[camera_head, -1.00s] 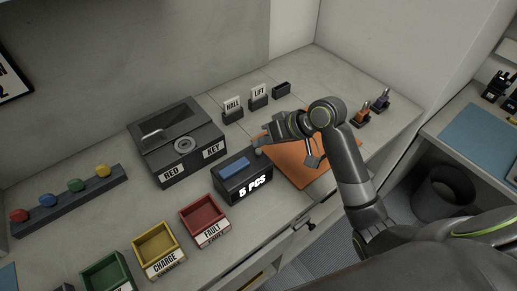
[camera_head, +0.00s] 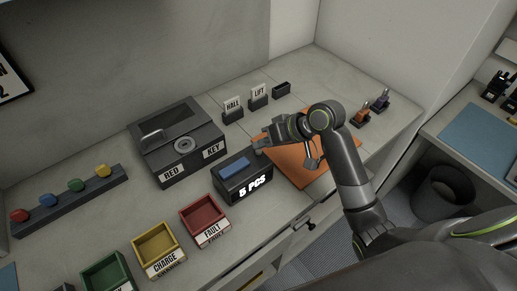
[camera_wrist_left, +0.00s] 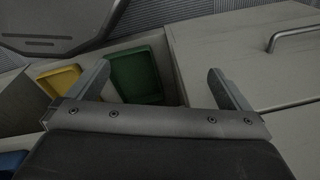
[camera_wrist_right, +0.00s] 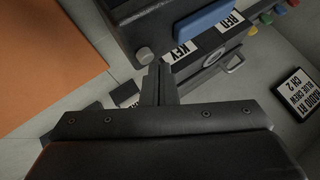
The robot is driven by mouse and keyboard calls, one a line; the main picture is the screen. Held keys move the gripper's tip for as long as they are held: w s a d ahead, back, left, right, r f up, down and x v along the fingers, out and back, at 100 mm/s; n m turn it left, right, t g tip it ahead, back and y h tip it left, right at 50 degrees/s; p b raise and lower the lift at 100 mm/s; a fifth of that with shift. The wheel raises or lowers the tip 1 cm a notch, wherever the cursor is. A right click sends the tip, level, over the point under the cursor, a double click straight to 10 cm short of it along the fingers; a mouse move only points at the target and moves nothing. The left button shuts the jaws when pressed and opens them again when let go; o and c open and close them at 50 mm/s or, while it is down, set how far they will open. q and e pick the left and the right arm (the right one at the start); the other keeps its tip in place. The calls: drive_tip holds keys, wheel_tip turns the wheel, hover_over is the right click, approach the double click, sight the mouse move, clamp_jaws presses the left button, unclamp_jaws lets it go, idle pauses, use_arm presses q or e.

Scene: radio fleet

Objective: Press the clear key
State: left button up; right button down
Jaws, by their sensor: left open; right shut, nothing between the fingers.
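A dark counter box (camera_head: 244,182) with a blue top pad and a lit "5 PCS" front stands mid-bench. A small round grey key (camera_wrist_right: 144,55) shows on the box in the right wrist view; I take it to be the clear key, though I read no label on it. My right gripper (camera_wrist_right: 160,70) is shut and empty, its tips close beside that key. I cannot tell whether they touch it. In the head view the right gripper (camera_head: 259,146) is at the box's far right corner. My left gripper (camera_wrist_left: 160,70) is open and empty, with bins beyond it.
A "RED KEY" box (camera_head: 178,140) stands behind left of the counter. Red (camera_head: 205,220), yellow (camera_head: 156,247) and green bins line the front. An orange mat (camera_head: 312,172) lies right, under my right arm. "HALL" and "LIFT" tags stand at the back.

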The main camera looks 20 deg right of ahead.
sight(263, 154)
drive_tip(key=shift+f, duration=0.5)
idle(0.3)
drive_tip(key=shift+r, duration=0.1)
drive_tip(key=shift+r+p, duration=0.85)
drive_tip(key=shift+p, duration=0.2)
wheel_tip(263, 154, up, 5)
drive_tip(key=p, duration=0.5)
idle(0.7)
